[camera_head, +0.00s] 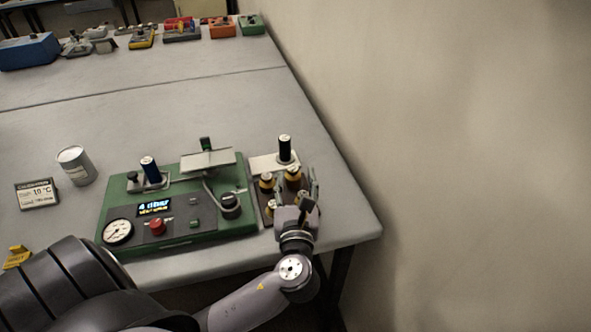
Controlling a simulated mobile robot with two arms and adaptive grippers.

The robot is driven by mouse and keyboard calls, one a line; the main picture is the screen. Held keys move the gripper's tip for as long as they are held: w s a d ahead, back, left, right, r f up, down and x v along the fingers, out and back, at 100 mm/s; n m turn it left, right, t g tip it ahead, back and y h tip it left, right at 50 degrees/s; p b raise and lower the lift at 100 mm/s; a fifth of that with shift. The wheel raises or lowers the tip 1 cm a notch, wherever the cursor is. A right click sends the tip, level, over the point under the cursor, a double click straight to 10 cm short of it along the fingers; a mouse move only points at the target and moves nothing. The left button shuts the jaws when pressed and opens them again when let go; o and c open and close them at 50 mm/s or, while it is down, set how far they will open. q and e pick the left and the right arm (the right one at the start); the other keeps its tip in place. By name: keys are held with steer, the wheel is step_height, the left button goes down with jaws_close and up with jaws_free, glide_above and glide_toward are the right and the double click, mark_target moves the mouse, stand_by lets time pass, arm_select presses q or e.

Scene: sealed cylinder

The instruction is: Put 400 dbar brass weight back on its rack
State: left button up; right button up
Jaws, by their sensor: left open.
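Several brass weights with dark tops, one of them a brass weight (267,181), stand on a small dark rack (262,219) at the right of the green apparatus. A second brass weight (294,173) is behind my gripper's fingers, and a third (270,207) is at the front left. The markings are too small to read, so I cannot tell which is the 400 dbar one. My left gripper (297,186) is open above the right side of the rack, its fingers around or just in front of the weights; contact is unclear. It hides part of the rack. My right gripper is out of view.
The green apparatus (182,234) has a display, gauge, red knob and a raised plate (207,160). A black cylinder (284,149) stands on a white block behind the rack. The wall (460,170) is close on the right.

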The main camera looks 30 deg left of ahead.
arm_select(q)
steer(key=v, duration=0.6)
steer(key=shift+s+d+r+b, duration=0.1)
steer(key=shift+b, duration=0.2)
